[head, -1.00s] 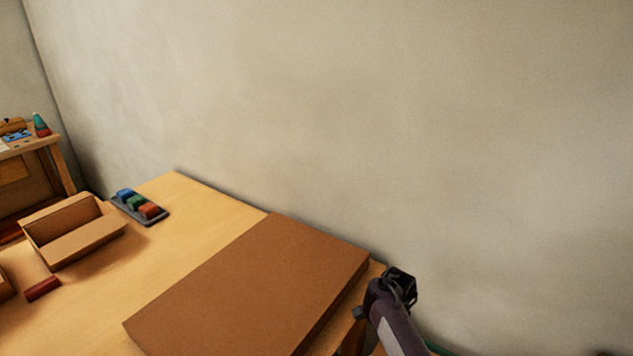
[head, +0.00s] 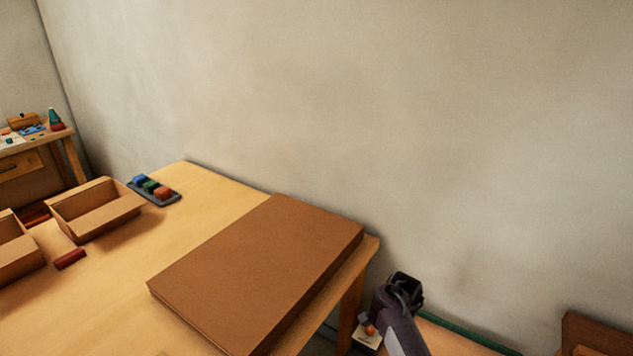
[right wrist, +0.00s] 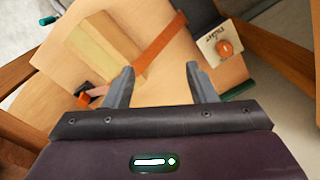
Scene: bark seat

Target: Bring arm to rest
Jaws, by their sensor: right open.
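My right arm comes in at the lower right of the head view, with its gripper (head: 402,288) beside the right end of the wooden table (head: 235,188), clear of it. In the right wrist view the right gripper (right wrist: 160,75) has its two grey fingers spread apart with nothing between them. Below the fingers are a light wooden surface (right wrist: 155,130) with an orange strap (right wrist: 160,50) and a pale wooden block (right wrist: 105,45). My left gripper does not show.
A large flat brown box (head: 260,265) covers the table's right part. An open carton (head: 95,210), a red cylinder (head: 70,259) and a dark tray (head: 155,191) of coloured blocks stand at the left. A plain wall (head: 330,100) rises behind. A white card (right wrist: 225,45) lies near an orange knob.

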